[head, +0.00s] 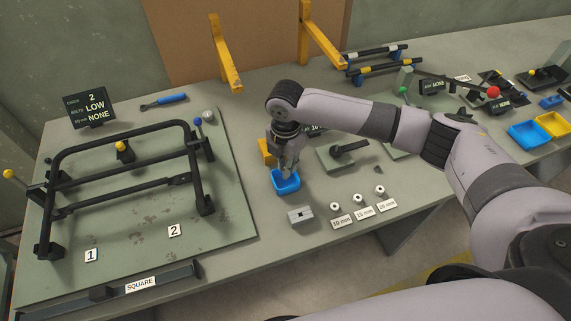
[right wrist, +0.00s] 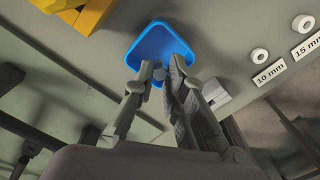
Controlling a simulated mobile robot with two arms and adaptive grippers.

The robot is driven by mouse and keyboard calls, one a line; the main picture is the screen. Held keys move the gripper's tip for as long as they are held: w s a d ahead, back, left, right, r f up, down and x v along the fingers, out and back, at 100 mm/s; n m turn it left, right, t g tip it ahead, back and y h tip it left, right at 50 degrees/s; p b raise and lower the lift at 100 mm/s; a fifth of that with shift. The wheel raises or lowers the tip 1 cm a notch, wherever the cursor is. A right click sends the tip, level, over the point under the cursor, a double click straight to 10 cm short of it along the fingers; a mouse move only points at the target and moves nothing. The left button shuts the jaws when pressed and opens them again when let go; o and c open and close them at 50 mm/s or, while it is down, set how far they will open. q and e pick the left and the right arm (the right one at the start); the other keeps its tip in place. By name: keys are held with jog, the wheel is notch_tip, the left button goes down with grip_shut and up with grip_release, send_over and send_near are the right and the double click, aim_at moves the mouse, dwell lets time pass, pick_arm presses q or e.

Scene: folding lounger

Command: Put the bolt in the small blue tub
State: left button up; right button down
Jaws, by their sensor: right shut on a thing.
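The small blue tub (head: 288,188) stands on the bench near the middle of the head view. It also shows in the right wrist view (right wrist: 163,38), just beyond the fingertips. My right gripper (head: 285,172) points down at the tub, with its fingertips over or just inside the opening. In the right wrist view it is shut on the bolt (right wrist: 157,74), a small grey piece mostly hidden between the fingers. I cannot tell whether the bolt touches the tub. My left gripper is not in view.
A yellow bin (head: 265,150) stands right behind the tub. A grey block (head: 300,216) and several white rings beside size labels lie in front and to the right. The black lounger frame (head: 125,180) fills the left. More blue and yellow tubs stand far right.

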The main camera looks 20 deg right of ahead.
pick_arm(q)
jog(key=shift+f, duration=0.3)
pick_arm(e)
jog(key=shift+f, duration=0.25)
jog(key=c, duration=1.5)
grip_release()
jog(key=shift+c, duration=0.2)
notch_tip(320, 180, up, 12)
